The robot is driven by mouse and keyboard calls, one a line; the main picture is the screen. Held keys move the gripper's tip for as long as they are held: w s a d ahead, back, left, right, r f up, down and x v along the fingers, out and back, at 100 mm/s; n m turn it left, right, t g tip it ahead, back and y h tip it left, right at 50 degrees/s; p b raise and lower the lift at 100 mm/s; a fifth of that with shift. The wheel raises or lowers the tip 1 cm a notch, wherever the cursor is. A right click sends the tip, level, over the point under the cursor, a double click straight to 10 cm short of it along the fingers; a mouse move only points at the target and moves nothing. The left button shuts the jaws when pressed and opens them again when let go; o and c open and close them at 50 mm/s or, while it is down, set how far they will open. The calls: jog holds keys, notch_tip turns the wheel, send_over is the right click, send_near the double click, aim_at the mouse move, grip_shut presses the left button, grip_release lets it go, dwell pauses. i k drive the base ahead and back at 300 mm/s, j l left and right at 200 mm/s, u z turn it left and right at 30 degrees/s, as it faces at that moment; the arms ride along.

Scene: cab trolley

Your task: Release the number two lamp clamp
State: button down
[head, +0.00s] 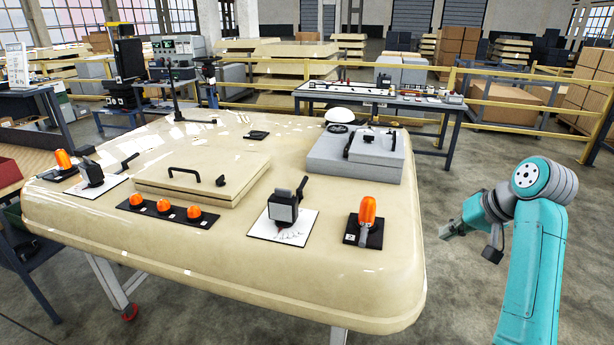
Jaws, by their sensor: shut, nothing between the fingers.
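Two orange lamps stand on black base plates on the cream cab roof (330,290). The right lamp (368,210) is near the right front corner, and its base plate (374,238) has a small white label too small to read. The left lamp (63,159) is at the far left edge. I cannot tell which is number two, and the clamp detail at each base is too small to make out. My gripper (446,233) is shut and empty, off the roof's right side, to the right of the right lamp and apart from it.
A grey box with a black lever (284,210) stands on a white plate left of the right lamp; a similar one (92,172) is at left. Several low orange lights (163,207), a hatch (200,178) and a grey unit (345,165) also sit on the roof.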

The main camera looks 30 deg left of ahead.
aim_at(298, 192)
jog(key=i+j, duration=0.1)
jog(key=j, duration=0.3)
jog(key=i+j, duration=0.1)
jog(key=j, duration=0.25)
jog(key=i+j, duration=0.15)
jog(key=j, duration=0.25)
jog(key=i+j, duration=0.1)
jog(key=j, duration=0.25)
jog(key=i+j, duration=0.1)
jog(key=j, duration=0.3)
